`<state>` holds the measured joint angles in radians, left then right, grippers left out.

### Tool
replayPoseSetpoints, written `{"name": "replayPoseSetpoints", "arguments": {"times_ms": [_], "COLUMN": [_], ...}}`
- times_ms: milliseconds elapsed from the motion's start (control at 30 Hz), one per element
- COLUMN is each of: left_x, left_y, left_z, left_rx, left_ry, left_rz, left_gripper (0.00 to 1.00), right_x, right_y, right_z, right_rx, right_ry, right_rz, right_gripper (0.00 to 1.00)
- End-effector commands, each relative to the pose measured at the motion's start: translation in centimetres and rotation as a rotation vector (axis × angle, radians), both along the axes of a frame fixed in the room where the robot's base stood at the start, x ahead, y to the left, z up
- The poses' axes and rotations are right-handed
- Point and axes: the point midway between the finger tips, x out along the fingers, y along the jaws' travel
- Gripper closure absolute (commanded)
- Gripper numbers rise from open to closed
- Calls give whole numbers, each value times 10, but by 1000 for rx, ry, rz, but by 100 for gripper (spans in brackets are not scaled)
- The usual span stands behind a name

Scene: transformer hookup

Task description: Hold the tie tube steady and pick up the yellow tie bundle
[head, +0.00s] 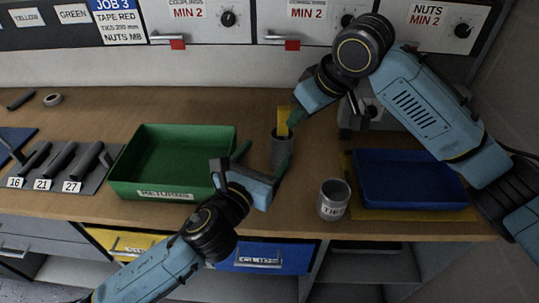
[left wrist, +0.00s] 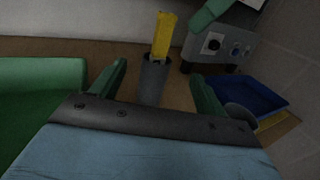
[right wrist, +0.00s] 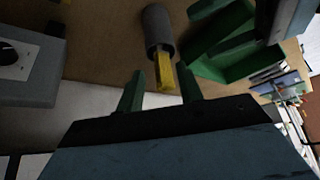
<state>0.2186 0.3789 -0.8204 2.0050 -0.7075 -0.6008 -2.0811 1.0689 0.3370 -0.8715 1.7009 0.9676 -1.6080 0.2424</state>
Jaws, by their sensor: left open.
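The grey tie tube (head: 281,151) stands upright on the wooden bench. The yellow tie bundle (head: 283,121) sticks out of its top; it also shows in the left wrist view (left wrist: 164,36). My left gripper (head: 264,159) is open, its green fingers on either side of the tube with gaps in the left wrist view (left wrist: 157,88). My right gripper (right wrist: 160,92) is open, and the bundle's free end (right wrist: 166,78) lies between its fingertips in the right wrist view. I see no finger touching the bundle there. In the head view the right gripper is partly hidden.
A green returns bin (head: 180,195) stands left of the tube. A grey-white labelled cup (head: 333,200) and a blue tray (head: 410,180) on a yellow mat are to the right. A grey device (right wrist: 28,68) stands near my right gripper. The bench's front edge runs below the left gripper.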

Motion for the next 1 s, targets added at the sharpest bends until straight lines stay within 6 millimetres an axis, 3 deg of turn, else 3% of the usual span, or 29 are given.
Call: {"name": "replayPoseSetpoints", "arguments": {"times_ms": [467, 700, 1000], "left_x": [1, 43, 68], "left_y": [-1, -17, -27], "left_z": [-79, -74, -74], "left_rx": [-4, -5, -2], "left_ry": [9, 2, 3], "left_rz": [1, 1, 1], "left_gripper": [26, 26, 26], "right_x": [0, 0, 0], "right_y": [0, 0, 0], "right_z": [0, 0, 0], "right_rx": [0, 0, 0], "right_ry": [0, 0, 0], "right_rz": [0, 0, 0], "right_gripper": [64, 64, 64]}}
